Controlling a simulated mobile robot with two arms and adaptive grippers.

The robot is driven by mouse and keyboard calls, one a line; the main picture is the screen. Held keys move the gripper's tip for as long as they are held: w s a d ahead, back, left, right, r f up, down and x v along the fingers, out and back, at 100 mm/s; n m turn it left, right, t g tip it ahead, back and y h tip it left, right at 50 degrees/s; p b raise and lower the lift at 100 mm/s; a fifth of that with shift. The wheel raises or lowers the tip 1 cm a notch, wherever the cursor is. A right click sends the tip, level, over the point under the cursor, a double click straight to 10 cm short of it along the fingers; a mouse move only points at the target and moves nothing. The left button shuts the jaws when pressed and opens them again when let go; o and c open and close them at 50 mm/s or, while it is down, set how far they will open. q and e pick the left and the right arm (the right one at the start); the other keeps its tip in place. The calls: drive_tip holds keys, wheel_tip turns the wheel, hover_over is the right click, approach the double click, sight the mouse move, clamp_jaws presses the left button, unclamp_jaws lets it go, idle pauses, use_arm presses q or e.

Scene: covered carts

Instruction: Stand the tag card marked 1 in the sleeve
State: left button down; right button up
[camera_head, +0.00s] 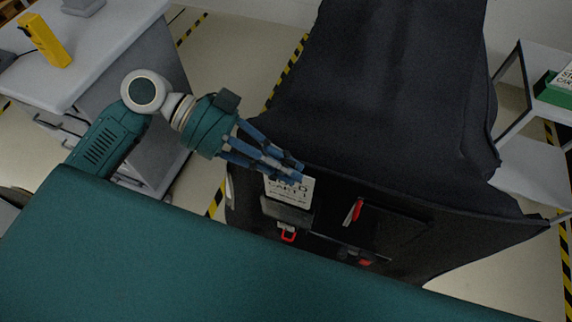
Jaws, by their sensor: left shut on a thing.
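The tag card (290,190) is white with black print; I read "CART 1" on it, and its top line is partly hidden by my fingers. It is upright at the front of the black covered cart (380,90). My left gripper (294,172) is shut on the card's top edge. The sleeve (287,213) is a greyish pocket on the cart front, and the card's lower edge is at its mouth. I cannot tell how deep the card sits in it. My right gripper is not in view.
A red-handled item (357,210) and a red clip (288,236) are on the cart front near the sleeve. A grey desk with a yellow device (46,40) stands at the left. A shelf cart with a green box (553,91) stands at the right.

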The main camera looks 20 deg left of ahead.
use_arm(q)
drive_tip(key=shift+f+b, duration=0.35)
drive_tip(key=shift+f, duration=0.2)
drive_tip(key=c, duration=1.6)
unclamp_jaws()
drive_tip(key=shift+c, duration=0.2)
drive_tip(key=shift+a, duration=0.1)
drive_tip(key=v, duration=1.2)
